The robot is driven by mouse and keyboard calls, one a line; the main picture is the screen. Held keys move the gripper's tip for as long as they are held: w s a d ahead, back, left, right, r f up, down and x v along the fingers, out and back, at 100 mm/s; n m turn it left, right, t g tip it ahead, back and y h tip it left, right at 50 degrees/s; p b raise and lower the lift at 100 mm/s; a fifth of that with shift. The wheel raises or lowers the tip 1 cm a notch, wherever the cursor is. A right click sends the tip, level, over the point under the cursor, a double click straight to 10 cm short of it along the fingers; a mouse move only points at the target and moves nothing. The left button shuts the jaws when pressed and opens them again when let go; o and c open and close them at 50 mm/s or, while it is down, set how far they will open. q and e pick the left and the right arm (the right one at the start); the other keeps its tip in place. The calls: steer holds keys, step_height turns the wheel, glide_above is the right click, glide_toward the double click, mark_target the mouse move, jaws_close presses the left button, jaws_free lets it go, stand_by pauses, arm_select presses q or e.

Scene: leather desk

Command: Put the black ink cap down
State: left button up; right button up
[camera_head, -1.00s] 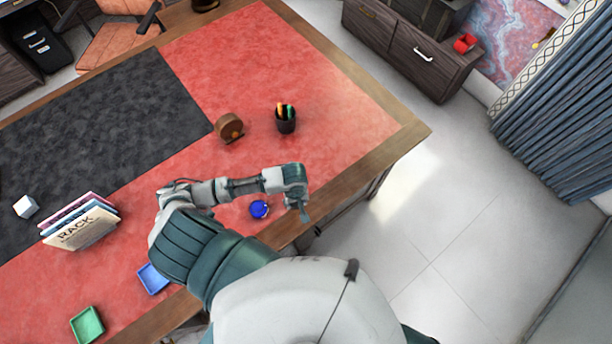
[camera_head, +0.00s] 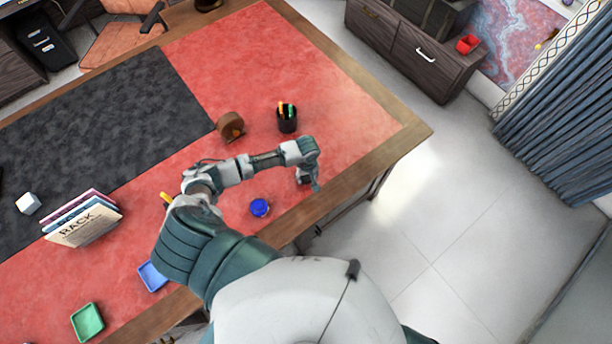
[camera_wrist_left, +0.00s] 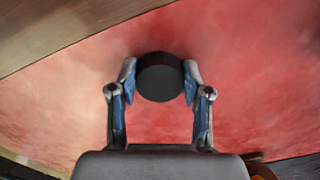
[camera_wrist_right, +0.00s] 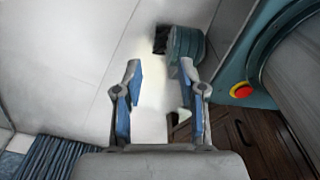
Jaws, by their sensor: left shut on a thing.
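The black ink cap (camera_wrist_left: 160,82) is between the two fingers of my left gripper (camera_wrist_left: 160,72) in the left wrist view, which is shut on it. Red leather lies beneath it; I cannot tell whether the cap touches the desk. In the head view my left gripper (camera_head: 313,184) is over the right part of the desk, near the front wooden edge. The cap is too small to make out there. A round pot of blue ink (camera_head: 260,208) stands to its left. My right gripper (camera_wrist_right: 160,68) is open and empty in the right wrist view, above pale floor.
A black pen cup (camera_head: 287,121) and a brown round object (camera_head: 229,126) stand behind my left arm. A book rack (camera_head: 84,222), a blue tray (camera_head: 152,275) and a green tray (camera_head: 87,321) are on the left. The red leather (camera_head: 345,120) at the back right is clear.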

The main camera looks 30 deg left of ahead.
mark_target(307, 177)
arm_select(q)
steer(key=shift+d, duration=0.25)
steer(key=o, duration=1.1)
steer(key=shift+w+d, duration=0.1)
steer(key=shift+d, duration=0.25)
steer(key=shift+r, duration=0.1)
steer(key=shift+a, duration=0.35)
steer(key=shift+a+r, duration=0.15)
steer(key=shift+r, duration=0.1)
step_height(307, 177, up, 5)
steer(key=shift+r, duration=0.1)
step_height(307, 177, up, 6)
steer(key=shift+d+r, duration=0.2)
steer(key=shift+d, duration=0.1)
arm_select(e)
steer(key=d, duration=0.2)
steer(key=shift+d+r, duration=0.1)
steer(key=shift+d, duration=0.3)
